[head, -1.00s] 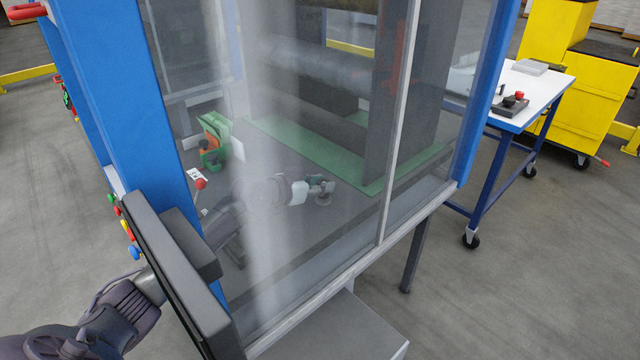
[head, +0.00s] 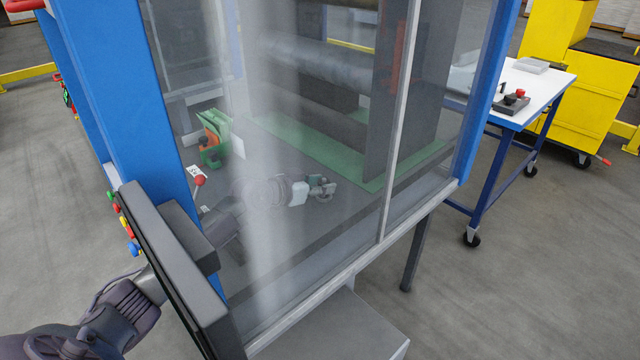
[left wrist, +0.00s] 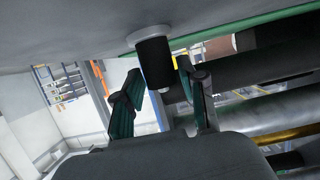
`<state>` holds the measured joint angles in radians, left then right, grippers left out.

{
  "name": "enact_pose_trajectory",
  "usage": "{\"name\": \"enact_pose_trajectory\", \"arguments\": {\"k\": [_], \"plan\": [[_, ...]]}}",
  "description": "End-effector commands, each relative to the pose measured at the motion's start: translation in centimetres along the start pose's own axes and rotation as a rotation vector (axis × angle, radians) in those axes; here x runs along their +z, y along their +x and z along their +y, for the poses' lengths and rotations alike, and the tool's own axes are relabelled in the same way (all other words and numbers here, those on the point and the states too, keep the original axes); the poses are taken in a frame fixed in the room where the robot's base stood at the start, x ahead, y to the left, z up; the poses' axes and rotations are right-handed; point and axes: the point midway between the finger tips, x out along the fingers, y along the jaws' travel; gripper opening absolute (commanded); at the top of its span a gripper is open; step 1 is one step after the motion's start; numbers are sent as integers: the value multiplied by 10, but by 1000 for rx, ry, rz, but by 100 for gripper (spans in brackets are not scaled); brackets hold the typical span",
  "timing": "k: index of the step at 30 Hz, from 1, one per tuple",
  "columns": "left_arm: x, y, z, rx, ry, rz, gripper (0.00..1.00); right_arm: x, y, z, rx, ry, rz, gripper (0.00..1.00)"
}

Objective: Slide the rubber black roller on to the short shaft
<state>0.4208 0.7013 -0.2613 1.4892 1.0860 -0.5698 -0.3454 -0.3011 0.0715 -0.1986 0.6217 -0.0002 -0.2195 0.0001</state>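A short black roller (left wrist: 155,62) shows in the left wrist view. One end is at a white round flange (left wrist: 149,35) on a grey surface, and a small pale tip shows at its other end. My left gripper (left wrist: 160,78) is open, with one finger on each side of the roller. I cannot tell whether the left finger touches it; a gap shows by the right finger. In the head view this gripper (head: 328,188) is inside the machine, blurred behind the clear panel. The short shaft cannot be made out clearly. My right gripper is not in view.
The clear panel (head: 310,130) and blue post (head: 125,90) stand in front of the machine's inside. Large cylinders (left wrist: 260,100) lie close to the gripper's right in the left wrist view. A white-topped table (head: 540,90) stands right.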

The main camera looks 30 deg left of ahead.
Motion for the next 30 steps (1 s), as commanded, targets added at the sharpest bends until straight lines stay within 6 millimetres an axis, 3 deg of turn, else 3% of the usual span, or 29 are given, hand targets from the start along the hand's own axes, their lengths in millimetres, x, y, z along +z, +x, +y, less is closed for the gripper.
{"name": "enact_pose_trajectory", "arguments": {"k": [3, 14, 30], "plan": [[0, 0, 0, 0, 0, 1, 62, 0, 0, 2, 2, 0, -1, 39], [0, -5, 0, -1, 0, 2, 62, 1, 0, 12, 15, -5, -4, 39], [1, -75, -1, -1, 0, 0, 62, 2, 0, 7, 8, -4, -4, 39]]}}
